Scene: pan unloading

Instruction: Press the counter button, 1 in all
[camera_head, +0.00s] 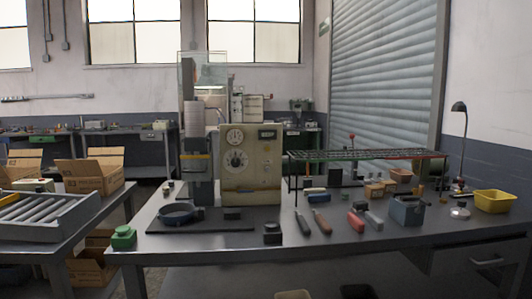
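A beige machine (251,170) with two round dials and a small dark display stands at the back of the grey workbench (340,236). A small black box (272,234) sits near the bench's front edge, in front of the machine. A green box (123,238) with a raised top sits at the bench's front left corner. I cannot tell for sure which of these carries the counter button; the details are too small. A round dark pan (176,213) lies on a black mat left of the machine. Neither of my grippers is in view.
A wire rack (368,155) stands over the bench's right half. Several hand tools, including a red-handled one (355,221), lie before it. A grey-blue container (406,211), a yellow bin (494,201) and a lamp (460,107) are at the right. A roller tray (45,211) is at the left.

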